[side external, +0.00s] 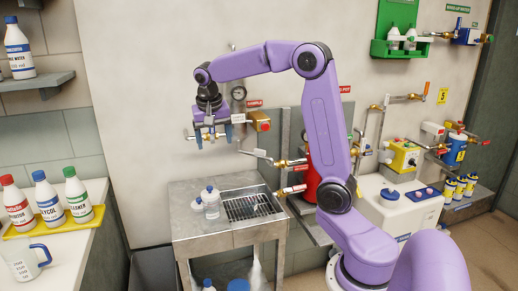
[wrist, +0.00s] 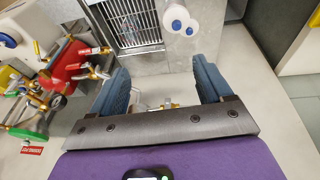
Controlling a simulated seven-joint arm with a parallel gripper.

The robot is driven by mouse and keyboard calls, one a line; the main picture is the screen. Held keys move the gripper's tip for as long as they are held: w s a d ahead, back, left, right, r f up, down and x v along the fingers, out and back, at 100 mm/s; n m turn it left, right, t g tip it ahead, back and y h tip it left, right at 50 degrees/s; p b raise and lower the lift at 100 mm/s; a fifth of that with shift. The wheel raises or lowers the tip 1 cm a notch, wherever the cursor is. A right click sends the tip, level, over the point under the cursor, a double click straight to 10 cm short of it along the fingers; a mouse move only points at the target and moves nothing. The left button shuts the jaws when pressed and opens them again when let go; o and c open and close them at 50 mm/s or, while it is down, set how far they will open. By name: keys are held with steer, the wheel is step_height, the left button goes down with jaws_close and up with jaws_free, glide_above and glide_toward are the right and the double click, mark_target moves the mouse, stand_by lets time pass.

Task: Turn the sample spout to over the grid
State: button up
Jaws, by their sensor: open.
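A thin grey pipe (side external: 255,154), which looks like the sample spout, runs left from a brass fitting (side external: 282,163) on the wall. It hangs above the back of the metal sink; I cannot tell exactly what lies under its tip. The dark grid (side external: 250,207) is set in the sink top and also shows at the top of the wrist view (wrist: 136,28). My gripper (side external: 213,138) is open and points down, high above the sink, left of the pipe. In the wrist view its blue fingers (wrist: 163,77) are apart, with small brass and metal fittings partly visible beyond the palm bar.
A red tank (side external: 313,172) stands right.

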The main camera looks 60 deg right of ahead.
steer(key=w+d+r+m+h, duration=0.15)
steer(key=d+m, duration=0.45)
steer(key=d, duration=0.7)
steer(key=m+g, duration=0.2)
steer(key=m, duration=0.1)
glide_toward(259, 150)
steer(key=x, duration=0.9)
steer(key=shift+s+d+r, duration=0.1)
jaws_close()
